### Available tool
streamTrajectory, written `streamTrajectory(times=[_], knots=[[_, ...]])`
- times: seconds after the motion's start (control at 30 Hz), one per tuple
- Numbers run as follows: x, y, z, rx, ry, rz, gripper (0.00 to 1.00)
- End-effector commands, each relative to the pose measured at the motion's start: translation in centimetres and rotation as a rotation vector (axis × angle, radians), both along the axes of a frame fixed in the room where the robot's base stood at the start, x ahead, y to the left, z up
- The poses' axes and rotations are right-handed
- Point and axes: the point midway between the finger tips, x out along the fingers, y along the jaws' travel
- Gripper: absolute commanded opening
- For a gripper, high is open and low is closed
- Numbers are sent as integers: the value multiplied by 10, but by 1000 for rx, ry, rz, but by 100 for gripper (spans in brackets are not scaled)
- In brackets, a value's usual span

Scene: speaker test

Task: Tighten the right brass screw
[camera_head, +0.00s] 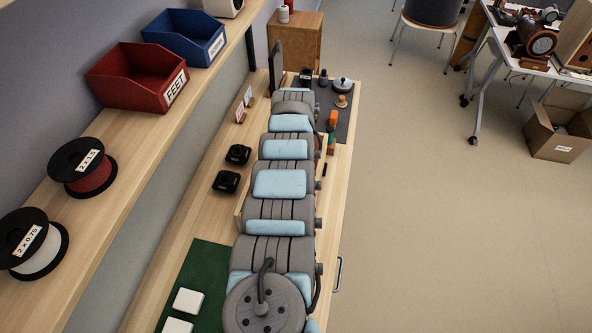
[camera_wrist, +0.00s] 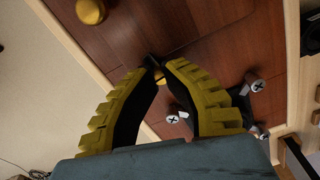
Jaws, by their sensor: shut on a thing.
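In the wrist view, my gripper (camera_wrist: 158,70) has yellow ridged fingers with dark inner sides. Its tips are closed together at a reddish-brown wood panel (camera_wrist: 205,35). A small piece of a brass screw (camera_wrist: 161,79) shows between the fingers, which hide most of it. A second round brass screw (camera_wrist: 91,10) sits on the panel at the top left, apart from the gripper. I cannot tell how far either screw is in. In the head view, my arm covers the work spot and hides the gripper.
In the head view, a green mat (camera_head: 200,262) with white blocks (camera_head: 188,301) and two black parts (camera_head: 238,154) lie left of my arm. A shelf holds a red bin (camera_head: 135,75) and spools (camera_head: 82,168).

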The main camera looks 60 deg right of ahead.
Motion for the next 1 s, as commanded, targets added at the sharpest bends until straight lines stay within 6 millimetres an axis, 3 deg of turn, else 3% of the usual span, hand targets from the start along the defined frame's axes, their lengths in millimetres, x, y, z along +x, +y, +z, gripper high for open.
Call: streamTrajectory(times=[0.4,0.9,0.93,1.0], knots=[[1,0,-1,1,-1,-157,0],[1,0,0,1,0,-171,0],[0,0,0,1,0,-171,19],[0,0,0,1,0,-171,39]])
